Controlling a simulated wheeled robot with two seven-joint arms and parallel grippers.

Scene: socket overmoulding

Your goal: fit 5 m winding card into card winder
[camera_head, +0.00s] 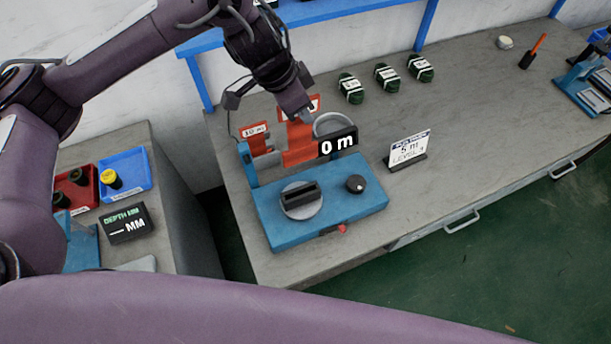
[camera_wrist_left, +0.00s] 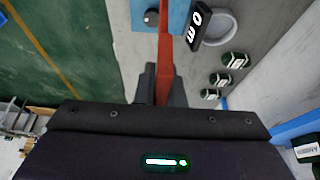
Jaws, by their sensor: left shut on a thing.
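My left gripper (camera_head: 304,116) is shut on a red winding card (camera_head: 297,146) and holds it above the back of the card winder. In the left wrist view the card (camera_wrist_left: 166,45) shows edge-on between the fingers (camera_wrist_left: 162,88). The blue card winder (camera_head: 330,212) stands at the front left of the bench. Its round grey disc bears a dark slotted holder (camera_head: 299,197), with nothing in it. A black display (camera_head: 338,142) reads "0 m" and partly hides the held card. The held card's own length label cannot be read. My right gripper is out of view.
Another red card marked "10 m" (camera_head: 256,137) stands behind the winder. A "5 m" sign (camera_head: 408,150) stands to its right. A pale round dish (camera_head: 334,122) and several green cable bundles (camera_head: 386,77) lie behind. The right bench middle is clear.

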